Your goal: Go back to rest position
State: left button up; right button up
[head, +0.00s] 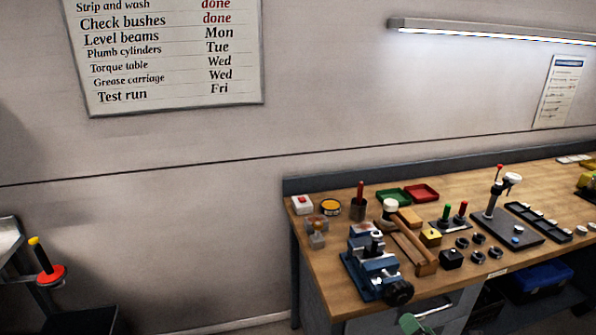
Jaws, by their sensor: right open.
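Only a small green part at the bottom edge of the head view, in front of the workbench drawer, looks like my right gripper (413,325). The rest of it is cut off by the frame. It is open, and I see nothing held in it. It is low, in front of the bench and below the blue vise (375,268). I cannot tell its distance from the drawer front. My left gripper is not in view.
The wooden workbench (335,285) fills the right side, crowded with a mallet (408,238), red tray (422,193), green tray (393,197) and small parts. A blue bin (540,278) sits underneath. A stand with a yellow-tipped tool (40,255) is at far left. Floor between looks clear.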

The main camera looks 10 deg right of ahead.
jog(key=s+a+f+n+g+b, duration=0.1)
jog(key=s+a+f+n+g, duration=0.25)
jog(key=f+n, duration=0.4)
jog(key=s+a+f+n+g+y+b, duration=0.1)
jog(key=s+a+f+n+g, duration=0.3)
jog(key=f, duration=0.7)
jog(key=s+a+f+n+g+b, duration=0.1)
jog(key=s+a+f+n+g, duration=0.25)
jog(key=s+f+n, duration=0.4)
jog(key=s+a+f+n+g+h+b, duration=0.1)
jog(key=s+f+n+g, duration=0.1)
jog(key=s+f+n, duration=0.4)
jog(key=s+a+f+n+g, duration=0.1)
jog(key=s+f+n, duration=0.4)
jog(key=s+n, duration=0.7)
jog(key=s+a+f+n+g+h+b, duration=0.1)
jog(key=s+f+n+g, duration=0.1)
jog(key=s+f+n, duration=0.4)
jog(key=s+n, duration=0.4)
jog(key=shift+f+g+h+b, duration=0.3)
jog(key=shift+g+b, duration=0.05)
jog(key=shift+g, duration=0.05)
